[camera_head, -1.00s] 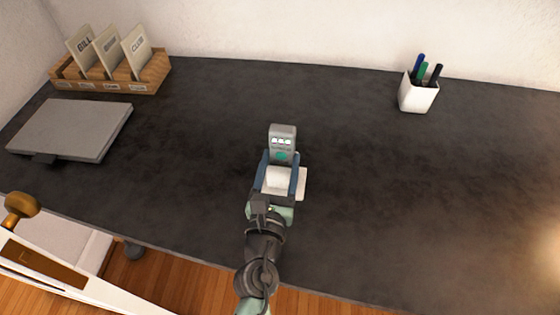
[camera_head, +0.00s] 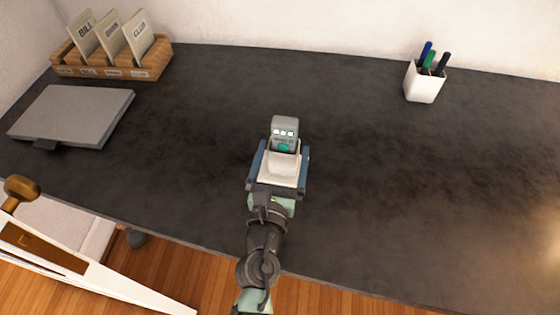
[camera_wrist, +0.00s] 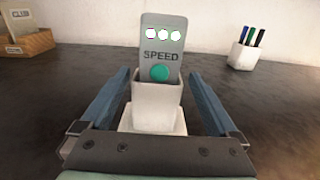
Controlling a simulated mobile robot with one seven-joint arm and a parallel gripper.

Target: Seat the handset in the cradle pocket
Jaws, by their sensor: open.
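The grey handset (camera_head: 284,127) has white buttons and a teal button, and stands upright with its lower end inside the white cradle (camera_head: 282,165). In the wrist view the handset (camera_wrist: 162,48) shows the word SPEED, and its bottom is hidden by the front wall of the cradle pocket (camera_wrist: 155,106). My gripper (camera_head: 281,152) is open, its blue fingers on either side of the cradle. In the wrist view the gripper (camera_wrist: 157,82) shows gaps between both fingers and the cradle, and it holds nothing.
A wooden card organizer (camera_head: 115,69) and a grey closed laptop-like slab (camera_head: 72,112) lie at the left. A white pen cup (camera_head: 424,84) stands at the back right. The dark desk (camera_head: 390,180) is clear around the cradle.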

